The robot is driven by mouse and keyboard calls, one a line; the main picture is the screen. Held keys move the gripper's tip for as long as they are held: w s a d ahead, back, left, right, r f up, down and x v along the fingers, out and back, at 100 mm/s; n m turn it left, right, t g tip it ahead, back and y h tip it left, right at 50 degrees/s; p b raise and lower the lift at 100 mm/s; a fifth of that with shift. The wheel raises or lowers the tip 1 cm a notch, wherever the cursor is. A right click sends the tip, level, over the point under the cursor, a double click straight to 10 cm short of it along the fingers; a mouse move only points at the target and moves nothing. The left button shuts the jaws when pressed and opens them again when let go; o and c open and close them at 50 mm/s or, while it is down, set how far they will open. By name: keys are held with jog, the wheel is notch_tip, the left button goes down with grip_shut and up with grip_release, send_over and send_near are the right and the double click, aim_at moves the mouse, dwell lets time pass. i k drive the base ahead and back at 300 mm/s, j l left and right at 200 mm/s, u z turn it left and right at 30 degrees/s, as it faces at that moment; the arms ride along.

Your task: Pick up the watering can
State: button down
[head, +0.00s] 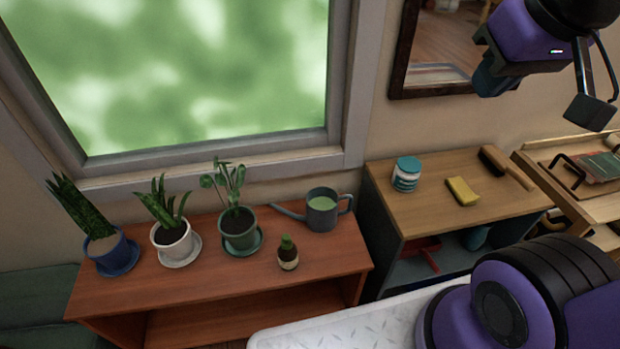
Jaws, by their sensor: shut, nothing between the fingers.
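The watering can (321,215) is grey-green with light green showing inside its round open top. It stands upright near the back right of the reddish wooden bench (318,258), with its spout pointing left and its handle on the right. My gripper (591,112) is at the upper right, raised and well apart from the can. It is shut and empty, and part of it is cut off by the picture's edge.
Potted plants in blue (117,255), white (173,244) and green (238,230) pots stand left of the can. A small cactus (288,258) stands in front. The right cabinet holds a jar (406,175), yellow sponge (462,191) and brush (507,168). A window rises behind.

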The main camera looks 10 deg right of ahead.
aim_at(323, 212)
jog(key=i+j+u, duration=0.1)
jog(key=u, duration=1.35)
jog(key=z, duration=1.45)
jog(key=i+l+u, duration=0.2)
jog(key=u, duration=0.25)
jog(key=l, duration=0.1)
